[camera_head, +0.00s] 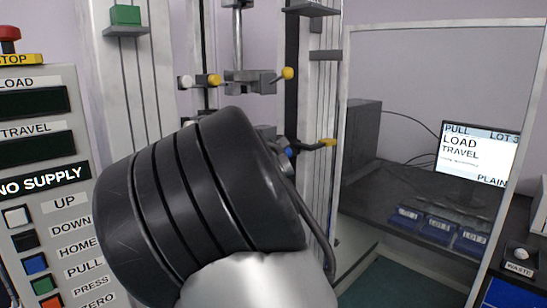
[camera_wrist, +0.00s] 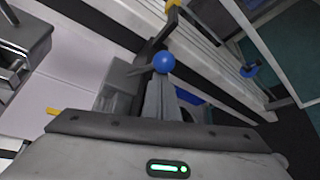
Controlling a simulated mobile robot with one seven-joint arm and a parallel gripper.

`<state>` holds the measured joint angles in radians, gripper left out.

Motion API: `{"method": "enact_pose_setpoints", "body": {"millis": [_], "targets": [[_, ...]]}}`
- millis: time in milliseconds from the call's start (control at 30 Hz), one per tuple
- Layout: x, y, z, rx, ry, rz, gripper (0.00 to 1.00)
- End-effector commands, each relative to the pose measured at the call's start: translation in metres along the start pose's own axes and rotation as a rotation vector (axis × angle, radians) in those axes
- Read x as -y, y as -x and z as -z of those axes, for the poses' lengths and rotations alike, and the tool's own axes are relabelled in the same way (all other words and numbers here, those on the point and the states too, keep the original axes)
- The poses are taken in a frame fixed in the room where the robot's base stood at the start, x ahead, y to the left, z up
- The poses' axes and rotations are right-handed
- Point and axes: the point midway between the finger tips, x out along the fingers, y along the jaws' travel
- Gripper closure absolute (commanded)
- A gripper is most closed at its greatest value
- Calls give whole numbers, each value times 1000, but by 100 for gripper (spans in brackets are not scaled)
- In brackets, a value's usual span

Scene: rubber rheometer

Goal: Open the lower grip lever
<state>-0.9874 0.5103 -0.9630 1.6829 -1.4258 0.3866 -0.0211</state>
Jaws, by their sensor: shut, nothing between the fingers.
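My gripper (camera_wrist: 163,88) is shut and empty in the wrist view, its narrow fingers pointing up the picture. A blue ball knob (camera_wrist: 164,62) sits right at the fingertips; I cannot tell whether they touch it. In the head view, a blue knob (camera_head: 288,152) and a yellow-tipped lever (camera_head: 327,142) show at the lower grip (camera_head: 265,131), just past my arm. I cannot tell which of the two is the grip lever. My dark arm hides most of the lower grip and my gripper there. The upper grip (camera_head: 250,81) hangs above, with a yellow-tipped lever (camera_head: 288,73).
A control panel (camera_head: 40,180) with buttons and a red stop button (camera_head: 9,38) stands at left. Machine columns (camera_head: 328,120) flank the grips. A clear panel frame (camera_head: 440,25) stands right, with a monitor (camera_head: 478,152) and blue trays (camera_head: 440,228) on the dark bench (camera_head: 380,180) behind it.

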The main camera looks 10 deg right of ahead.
Motion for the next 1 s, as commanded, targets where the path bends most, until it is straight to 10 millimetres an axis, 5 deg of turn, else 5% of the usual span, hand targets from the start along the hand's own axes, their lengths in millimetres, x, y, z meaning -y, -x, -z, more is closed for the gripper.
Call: {"method": "enact_pose_setpoints", "body": {"millis": [1000], "targets": [[-20,9,-21,6,227,137,100]]}}
